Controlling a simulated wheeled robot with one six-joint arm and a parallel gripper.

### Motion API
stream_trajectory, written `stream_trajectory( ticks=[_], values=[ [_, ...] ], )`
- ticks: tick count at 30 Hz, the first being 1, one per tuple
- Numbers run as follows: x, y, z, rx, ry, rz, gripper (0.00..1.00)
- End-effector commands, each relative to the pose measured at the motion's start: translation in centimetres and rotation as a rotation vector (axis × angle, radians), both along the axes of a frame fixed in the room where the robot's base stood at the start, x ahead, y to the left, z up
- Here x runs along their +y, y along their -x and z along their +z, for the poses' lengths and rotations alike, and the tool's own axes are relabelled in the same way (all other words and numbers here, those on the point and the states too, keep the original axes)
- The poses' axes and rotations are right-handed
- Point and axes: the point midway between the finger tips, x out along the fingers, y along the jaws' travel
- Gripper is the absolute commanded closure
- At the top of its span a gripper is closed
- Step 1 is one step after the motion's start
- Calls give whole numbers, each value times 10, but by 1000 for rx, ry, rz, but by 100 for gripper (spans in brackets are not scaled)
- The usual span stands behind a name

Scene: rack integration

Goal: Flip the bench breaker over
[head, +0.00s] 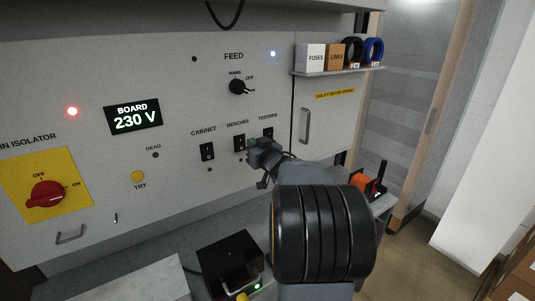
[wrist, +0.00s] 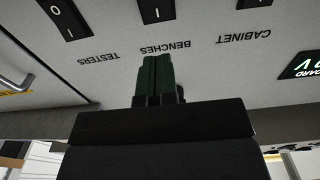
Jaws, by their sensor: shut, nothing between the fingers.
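The benches breaker (head: 239,143) is a black rocker switch on the grey panel, under the BENCHES label. It also shows at the top edge of the upside-down wrist view (wrist: 155,10), partly cut off, with an "I" mark in sight. I cannot tell which way it is tipped. My gripper (head: 252,152) is just right of and below this breaker in the head view. In the wrist view its green fingers (wrist: 155,60) are shut together and empty, pointing toward the BENCHES label. Whether the tips touch the panel is unclear.
A display (head: 132,117) reads BOARD 230 V. A red main isolator knob (head: 48,194) points to ON. A shelf (head: 338,70) juts out at right.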

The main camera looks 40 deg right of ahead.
Motion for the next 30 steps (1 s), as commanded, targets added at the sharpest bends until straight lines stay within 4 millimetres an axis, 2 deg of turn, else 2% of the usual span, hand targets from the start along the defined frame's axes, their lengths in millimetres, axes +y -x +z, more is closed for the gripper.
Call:
stream_trajectory(
  ticks=[1,6,12,18,30],
  values=[
    [0,11,-1,0,2,-3,100],
    [3,42,3,1,1,-6,100],
    [7,66,6,3,0,-3,100],
    [9,75,7,5,-2,-2,100],
    [9,76,8,5,-2,-1,100]
  ],
)
